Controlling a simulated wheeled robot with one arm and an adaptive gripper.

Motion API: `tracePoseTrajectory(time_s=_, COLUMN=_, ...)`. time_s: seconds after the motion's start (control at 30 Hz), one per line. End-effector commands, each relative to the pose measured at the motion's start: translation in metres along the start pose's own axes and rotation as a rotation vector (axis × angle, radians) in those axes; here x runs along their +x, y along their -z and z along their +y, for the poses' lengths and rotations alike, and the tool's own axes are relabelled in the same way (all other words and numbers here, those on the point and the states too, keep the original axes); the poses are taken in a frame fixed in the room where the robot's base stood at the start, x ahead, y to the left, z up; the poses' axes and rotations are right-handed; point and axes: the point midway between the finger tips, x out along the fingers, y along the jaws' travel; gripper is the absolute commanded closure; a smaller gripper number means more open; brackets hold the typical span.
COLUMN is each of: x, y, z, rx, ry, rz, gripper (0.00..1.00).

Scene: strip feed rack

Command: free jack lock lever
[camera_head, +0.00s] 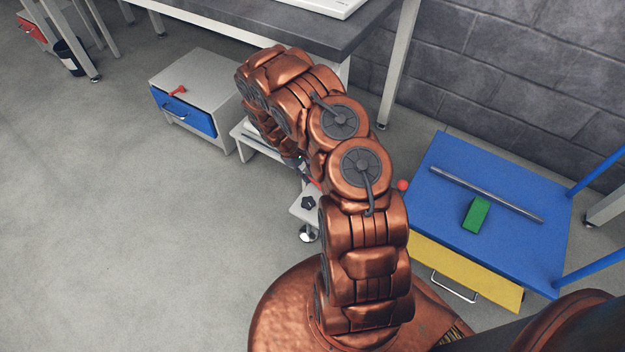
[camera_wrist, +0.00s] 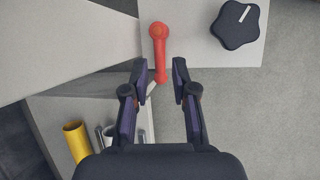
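A red lever (camera_wrist: 159,48) shows in the wrist view on a light grey plate (camera_wrist: 200,52), its round end at the top and its lower end toward me. My gripper (camera_wrist: 160,70) is open, and the lever's lower end shows between its fingertips. A gap shows on the right side; I cannot tell whether the left finger touches or how deep the lever sits. A black star knob (camera_wrist: 238,22) with a white mark is right of the lever. In the head view the star knob (camera_head: 308,202) shows beside my arm, which mostly hides the lever and gripper.
A yellow cylinder (camera_wrist: 76,142) and grey pieces lie in a compartment lower left in the wrist view. A grey cabinet (camera_head: 214,88) with a blue drawer stands left. A blue-topped cart (camera_head: 430,210) holding a rod (camera_head: 487,193) and green block (camera_head: 475,214) stands right.

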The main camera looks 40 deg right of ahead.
Motion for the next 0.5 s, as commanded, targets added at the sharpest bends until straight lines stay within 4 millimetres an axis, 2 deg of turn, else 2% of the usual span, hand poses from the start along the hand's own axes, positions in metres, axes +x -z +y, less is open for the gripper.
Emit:
tracePoseTrajectory(time_s=0.03, x=0.010, y=0.000, z=-0.001, rx=-0.001, ry=0.002, rz=-0.002, gripper=0.73)
tracePoseTrajectory(time_s=0.2, x=0.028, y=0.001, z=0.000, rx=0.000, ry=0.001, rz=0.002, gripper=0.73)
tracePoseTrajectory(time_s=0.5, x=0.036, y=0.001, z=0.000, rx=0.000, ry=-0.001, rz=0.004, gripper=0.73)
